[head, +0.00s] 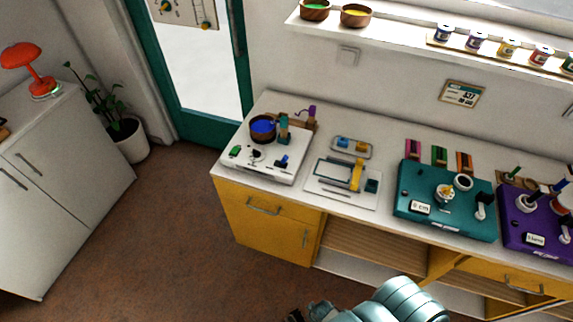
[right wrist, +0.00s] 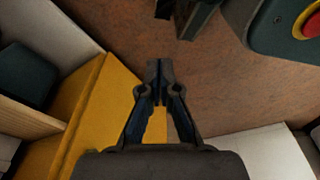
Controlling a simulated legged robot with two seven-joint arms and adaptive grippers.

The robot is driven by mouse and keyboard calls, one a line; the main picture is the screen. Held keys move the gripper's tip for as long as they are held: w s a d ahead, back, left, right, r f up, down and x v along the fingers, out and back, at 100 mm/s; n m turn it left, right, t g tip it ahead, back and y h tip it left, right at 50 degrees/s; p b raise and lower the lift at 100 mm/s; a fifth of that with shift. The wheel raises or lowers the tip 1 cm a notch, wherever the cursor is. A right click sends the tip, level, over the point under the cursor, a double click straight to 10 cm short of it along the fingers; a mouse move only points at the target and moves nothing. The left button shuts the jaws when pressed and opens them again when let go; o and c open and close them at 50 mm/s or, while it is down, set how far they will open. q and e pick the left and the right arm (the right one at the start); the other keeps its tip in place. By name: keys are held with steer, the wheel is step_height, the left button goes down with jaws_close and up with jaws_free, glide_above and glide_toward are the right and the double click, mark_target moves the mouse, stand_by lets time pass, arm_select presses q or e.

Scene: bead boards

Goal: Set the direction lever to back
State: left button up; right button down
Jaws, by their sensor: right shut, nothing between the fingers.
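No lever is clearly marked as the direction lever at this size. The teal board (head: 408,205) on the counter has a pale upright lever-like part (head: 481,207) at its right side. The purple board (head: 512,232) at the right edge has a similar pale part (head: 564,232). The white board (head: 262,163) at the left carries small green, black and blue parts, too small to read. My right gripper is shut and empty in the right wrist view (right wrist: 160,72), over the floor by a yellow cabinet front, apart from the boards. My left gripper is not in view.
The counter (head: 392,143) stands along the wall, with yellow fronts (head: 262,222) and open shelves below. A tray board (head: 330,190) with a yellow part lies between the white and teal boards. A white cabinet (head: 75,190) and a plant (head: 125,138) stand left. Brown floor (head: 170,255) is free.

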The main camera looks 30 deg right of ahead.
steer(key=w+a+r+m+t+y+p, duration=0.15)
steer(key=w+r+m+t, duration=0.25)
steer(key=w+r, duration=0.4)
steer(key=w+a+r+m+t, duration=0.35)
steer(key=w+r, duration=0.25)
steer(key=w, duration=0.4)
steer(key=w+a+r+m+t+y+p, duration=0.1)
steer(key=w+a+r+m+t, duration=0.15)
steer(key=w+r+t, duration=0.45)
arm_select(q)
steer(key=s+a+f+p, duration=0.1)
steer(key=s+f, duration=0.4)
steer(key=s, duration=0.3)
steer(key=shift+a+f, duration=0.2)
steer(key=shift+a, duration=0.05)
arm_select(e)
steer(key=w+d+r+m+h, duration=0.4)
steer(key=d+r+m+h, duration=0.3)
steer(key=r+m, duration=0.3)
steer(key=w+d+r+m+h, duration=0.4)
steer(key=d+r+m+h, duration=0.3)
steer(key=r+m, duration=0.3)
steer(key=shift+d+r+m+g, duration=0.2)
steer(key=shift+d+m+g, duration=0.15)
steer(key=shift+m, duration=0.75)
steer(key=shift+w, duration=0.15)
